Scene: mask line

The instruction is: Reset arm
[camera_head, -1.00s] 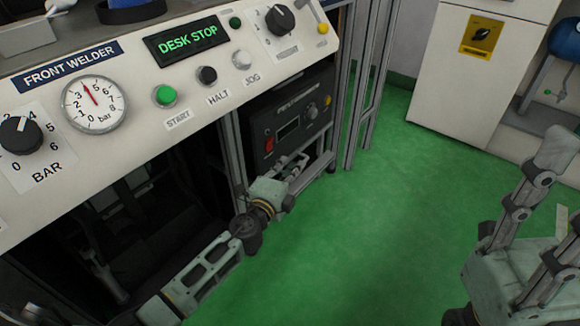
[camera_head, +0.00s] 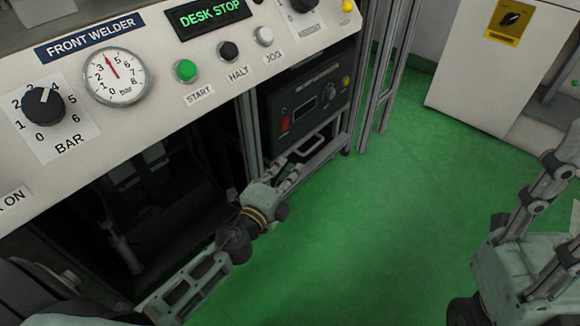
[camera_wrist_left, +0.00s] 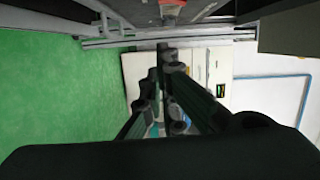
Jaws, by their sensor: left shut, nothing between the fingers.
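My left arm reaches in from the lower left in the head view. Its gripper (camera_head: 292,176) is shut and empty, in front of the dark opening under the welder panel and below the black control unit. In the left wrist view my left gripper's fingers (camera_wrist_left: 163,50) come together with nothing between them. My right gripper (camera_head: 568,190) is at the right edge of the head view, pointing up. Its fingers stand apart with nothing seen between them; one is partly cut off by the picture edge.
The welder panel (camera_head: 155,105) with gauge, knobs and buttons fills the upper left; its display reads DESK STOP. The black control unit (camera_head: 308,102) sits in a metal frame. A white cabinet (camera_head: 480,85) stands at the back right. Green floor (camera_head: 390,220) is clear between.

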